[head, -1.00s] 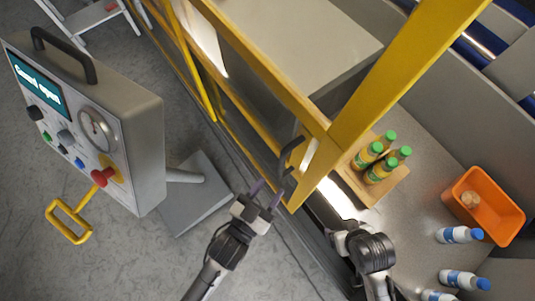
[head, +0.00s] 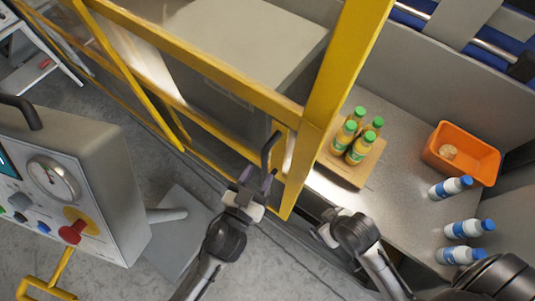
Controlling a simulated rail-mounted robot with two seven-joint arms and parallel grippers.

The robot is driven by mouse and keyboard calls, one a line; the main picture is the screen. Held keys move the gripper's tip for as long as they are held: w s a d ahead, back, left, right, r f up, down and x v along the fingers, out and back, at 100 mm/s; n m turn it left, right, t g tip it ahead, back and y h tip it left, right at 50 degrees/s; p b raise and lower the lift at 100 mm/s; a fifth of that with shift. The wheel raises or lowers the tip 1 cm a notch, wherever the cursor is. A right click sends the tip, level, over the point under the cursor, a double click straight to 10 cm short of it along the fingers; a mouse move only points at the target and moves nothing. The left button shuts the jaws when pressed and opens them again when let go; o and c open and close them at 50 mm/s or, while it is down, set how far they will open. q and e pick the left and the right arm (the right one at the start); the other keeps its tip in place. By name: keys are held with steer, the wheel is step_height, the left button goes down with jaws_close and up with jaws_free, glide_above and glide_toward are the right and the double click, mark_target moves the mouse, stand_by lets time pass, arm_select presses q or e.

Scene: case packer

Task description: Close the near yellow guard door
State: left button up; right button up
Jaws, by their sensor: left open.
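The yellow guard door (head: 218,70) runs diagonally across the head view as a frame with a clear panel. Its thick yellow post (head: 335,75) stands at the right end. A dark bar handle (head: 267,150) sits on the door near the foot of this post. My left gripper (head: 255,181) is open, with its fingertips at the lower end of the handle. I cannot tell whether the handle lies between the fingers. My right gripper (head: 322,232) is to the right, low beside the worktop edge; its fingers are hard to make out.
A control panel (head: 100,170) with a gauge and red button stands at left. On the grey worktop (head: 400,150) are a wooden tray (head: 345,171) with several green-capped bottles, an orange bin (head: 437,157) and blue-capped white bottles (head: 464,229). Grey floor is open at bottom centre.

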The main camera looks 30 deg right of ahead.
mark_target(263, 167)
arm_select(q)
steer(key=shift+x, duration=3)
steer(key=shift+c, duration=0.2)
jaws_close()
